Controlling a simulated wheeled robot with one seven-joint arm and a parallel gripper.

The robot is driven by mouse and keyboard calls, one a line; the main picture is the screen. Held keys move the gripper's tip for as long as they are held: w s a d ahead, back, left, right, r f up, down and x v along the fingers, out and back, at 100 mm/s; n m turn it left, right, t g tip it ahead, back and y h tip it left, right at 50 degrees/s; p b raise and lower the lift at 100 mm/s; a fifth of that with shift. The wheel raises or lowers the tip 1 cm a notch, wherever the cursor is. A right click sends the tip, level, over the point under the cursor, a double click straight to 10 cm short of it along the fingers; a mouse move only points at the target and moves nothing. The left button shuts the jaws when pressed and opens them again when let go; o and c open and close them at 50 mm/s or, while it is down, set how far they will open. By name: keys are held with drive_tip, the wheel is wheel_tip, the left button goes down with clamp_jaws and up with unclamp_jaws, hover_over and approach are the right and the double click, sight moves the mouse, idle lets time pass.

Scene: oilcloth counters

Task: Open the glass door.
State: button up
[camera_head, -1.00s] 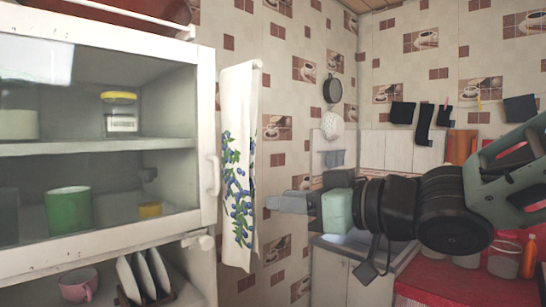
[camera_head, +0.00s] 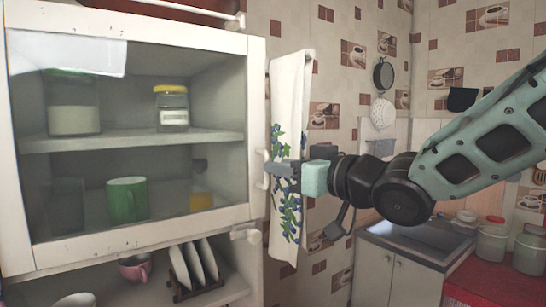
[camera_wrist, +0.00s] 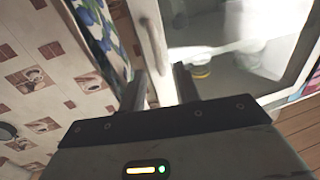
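The glass door (camera_head: 130,241) is a white-framed pane on the wall cabinet, and it looks closed. Its white vertical handle (camera_head: 262,169) is on the right side of the frame. My gripper (camera_head: 272,170) is level with the handle, close to it from the right. In the wrist view, the two dark fingers of my gripper (camera_wrist: 159,72) are apart, with the white door edge between them. The handle (camera_wrist: 151,38) shows just past the fingertips, in line with the gap. Contact with the handle cannot be told.
A towel (camera_head: 290,85) with blue flowers hangs just right of the door, behind my gripper. Behind the glass are jars (camera_head: 172,108) and a green mug (camera_head: 127,200). Plates (camera_head: 208,260) stand on the open shelf below. A sink (camera_head: 420,236) and red counter are at right.

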drive_tip(key=shift+p+x, duration=0.45)
drive_tip(key=shift+x, duration=1.25)
clamp_jaws()
drive_tip(key=shift+s, duration=0.1)
